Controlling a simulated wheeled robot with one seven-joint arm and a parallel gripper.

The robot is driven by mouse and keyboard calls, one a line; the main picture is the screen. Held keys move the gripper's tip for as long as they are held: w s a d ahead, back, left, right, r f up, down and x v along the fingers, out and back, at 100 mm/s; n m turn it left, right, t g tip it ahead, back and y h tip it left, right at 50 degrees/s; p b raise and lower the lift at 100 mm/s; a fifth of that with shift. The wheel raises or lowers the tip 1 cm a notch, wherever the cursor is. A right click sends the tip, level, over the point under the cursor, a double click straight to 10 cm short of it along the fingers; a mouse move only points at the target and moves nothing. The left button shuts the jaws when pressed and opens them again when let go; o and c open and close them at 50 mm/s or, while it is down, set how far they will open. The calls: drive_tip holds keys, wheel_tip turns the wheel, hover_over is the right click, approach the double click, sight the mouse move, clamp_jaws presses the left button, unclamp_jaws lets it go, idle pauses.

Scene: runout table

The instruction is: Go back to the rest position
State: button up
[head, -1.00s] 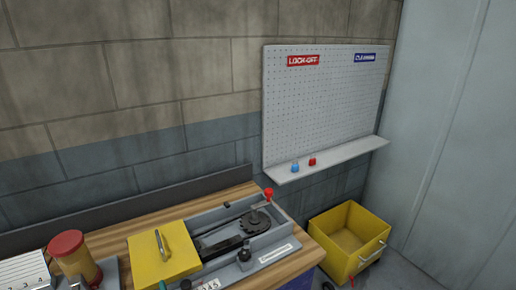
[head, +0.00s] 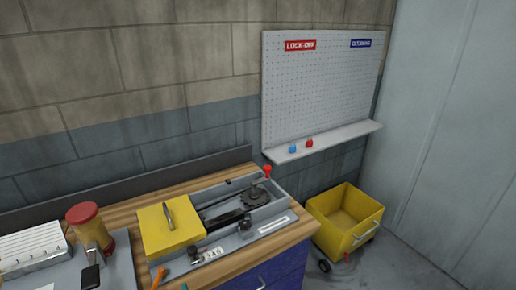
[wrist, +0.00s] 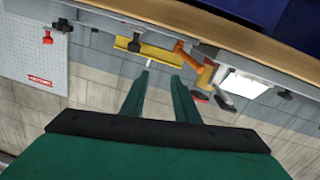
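My gripper (wrist: 160,76) shows only in the wrist view. Its two green fingers stand apart, with nothing held between them. It is clear of the table, whose wooden edge (wrist: 240,38) crosses the top of that tilted view. The rest of my arm is not visible in the head view.
The workbench (head: 125,212) carries a machine with a yellow cover (head: 168,229), a red-capped jar (head: 90,226) and a white numbered block (head: 32,243). A pegboard (head: 322,90) has a shelf (head: 335,140) with blue and red padlocks. A yellow cart (head: 330,225) stands right on open floor.

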drive_tip(key=s+d+f+m+h, duration=0.2)
drive_tip(key=s+d+f+h, duration=0.1)
drive_tip(key=s+d+f, duration=0.3)
drive_tip(key=s+d+f+m+h, duration=0.2)
drive_tip(key=s+d, duration=0.5)
drive_tip(key=s, duration=0.3)
drive_tip(key=s+d+f+m+h, duration=0.2)
drive_tip(key=s+d, duration=0.5)
drive_tip(key=s, duration=0.4)
drive_tip(key=shift+f+m+h, duration=0.4)
drive_tip(key=shift+f+m, duration=0.1)
drive_tip(key=shift+w+a, duration=0.1)
drive_tip(key=shift+w, duration=0.05)
